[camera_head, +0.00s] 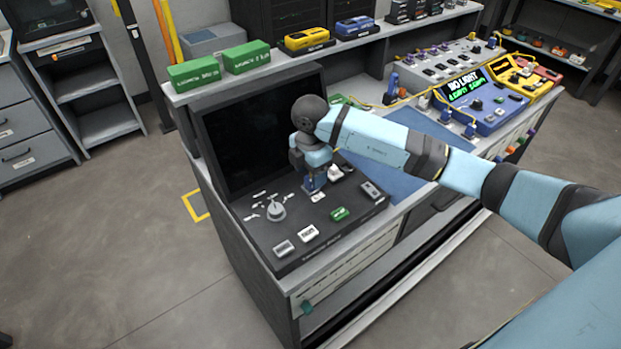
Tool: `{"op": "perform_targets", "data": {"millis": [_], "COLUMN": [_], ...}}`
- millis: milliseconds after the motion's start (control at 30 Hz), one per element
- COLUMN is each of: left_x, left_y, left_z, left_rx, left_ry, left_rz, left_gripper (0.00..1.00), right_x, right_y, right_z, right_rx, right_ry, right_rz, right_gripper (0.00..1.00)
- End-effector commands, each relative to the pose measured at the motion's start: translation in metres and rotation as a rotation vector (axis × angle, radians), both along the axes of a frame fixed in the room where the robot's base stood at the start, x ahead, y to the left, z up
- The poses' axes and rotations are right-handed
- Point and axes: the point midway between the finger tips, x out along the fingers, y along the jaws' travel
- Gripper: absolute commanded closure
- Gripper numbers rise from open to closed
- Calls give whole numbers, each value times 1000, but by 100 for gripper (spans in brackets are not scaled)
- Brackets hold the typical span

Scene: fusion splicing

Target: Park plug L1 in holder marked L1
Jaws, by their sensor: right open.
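My right arm reaches in from the right, and my right gripper (314,187) points down over the dark work panel (262,232) on the bench. It is open, and its fingertips are close to the panel surface; I cannot tell whether they touch anything. Small blue upright pieces (470,131) stand by the devices at the right with yellow cable near them. I cannot read any L1 mark, so I cannot tell which piece is plug L1 or which holder is L1. The area behind my gripper and forearm is hidden. My left gripper is not in view.
A dark upright screen (255,130) stands behind the panel. A blue device (482,101) shows "NO LIGHT", with a yellow device (524,76) beside it. Green boxes (194,74) sit on the back shelf. A grey knob (276,211) and small blocks stand on the panel. Floor at left is clear.

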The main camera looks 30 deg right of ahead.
Motion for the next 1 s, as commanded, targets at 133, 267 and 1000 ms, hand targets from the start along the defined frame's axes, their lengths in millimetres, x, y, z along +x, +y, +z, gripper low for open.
{"op": "perform_targets", "data": {"millis": [133,267,1000], "left_x": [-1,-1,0], "left_y": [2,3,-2], "left_z": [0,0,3], "left_rx": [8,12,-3], "left_ry": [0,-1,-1], "left_rz": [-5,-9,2], "left_gripper": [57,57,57], "right_x": [1,1,-2], "right_y": [0,0,4], "right_z": [38,67,105], "right_rx": [2,2,21], "right_ry": [-6,-5,4], "right_rz": [0,1,15], "right_gripper": [41,41,41]}}
